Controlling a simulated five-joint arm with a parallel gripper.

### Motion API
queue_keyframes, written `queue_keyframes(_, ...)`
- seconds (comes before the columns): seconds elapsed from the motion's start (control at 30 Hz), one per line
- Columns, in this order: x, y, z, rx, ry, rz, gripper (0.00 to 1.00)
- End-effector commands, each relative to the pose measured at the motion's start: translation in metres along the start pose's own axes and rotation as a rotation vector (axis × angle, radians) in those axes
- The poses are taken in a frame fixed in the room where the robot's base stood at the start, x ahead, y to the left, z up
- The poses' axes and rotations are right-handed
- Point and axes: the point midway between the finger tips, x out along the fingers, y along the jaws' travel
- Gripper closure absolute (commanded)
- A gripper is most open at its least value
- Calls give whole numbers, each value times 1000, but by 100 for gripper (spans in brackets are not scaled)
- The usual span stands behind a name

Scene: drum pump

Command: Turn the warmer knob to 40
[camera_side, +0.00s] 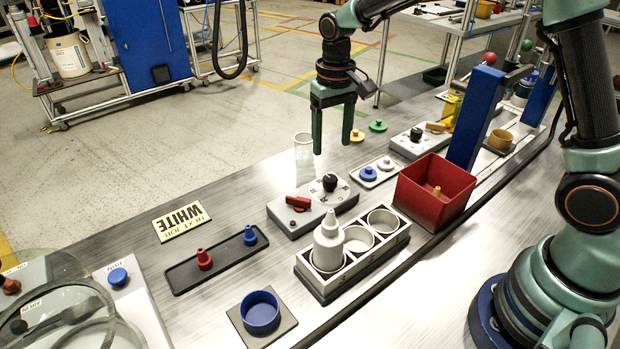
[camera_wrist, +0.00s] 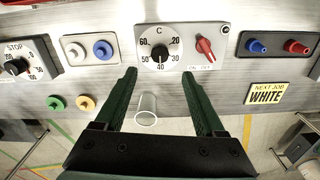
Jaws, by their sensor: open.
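The warmer is a light grey box (camera_side: 312,212) with a black knob (camera_side: 330,182) and a red on/off lever (camera_side: 298,203). In the wrist view the knob (camera_wrist: 160,53) sits in a white dial marked C, with numbers from 20 to 60 and 40 at the bottom. I cannot clearly tell where the knob points. My gripper (camera_side: 332,146) is open and empty above the table, up and behind the warmer. In the wrist view my gripper's (camera_wrist: 158,74) fingers are spread to either side of the dial's lower edge, apart from the knob.
A clear cup (camera_side: 304,149) stands behind the warmer, near my gripper. A white bottle (camera_side: 328,241) stands in a grey rack in front. A red bin (camera_side: 436,191) and a blue post (camera_side: 475,118) stand to the right. Another knob box (camera_side: 411,146) is farther back.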

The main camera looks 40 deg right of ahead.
Motion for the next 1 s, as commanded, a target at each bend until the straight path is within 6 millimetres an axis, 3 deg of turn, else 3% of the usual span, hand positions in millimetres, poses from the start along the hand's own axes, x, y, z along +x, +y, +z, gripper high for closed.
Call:
queue_keyframes(0.2,-26,0,0,0,1,0,28)
queue_keyframes(0.7,-35,2,2,-2,10,-2,28)
queue_keyframes(0.87,-58,11,16,-14,65,-15,28)
queue_keyframes(1.0,-85,24,40,-35,144,-28,28)
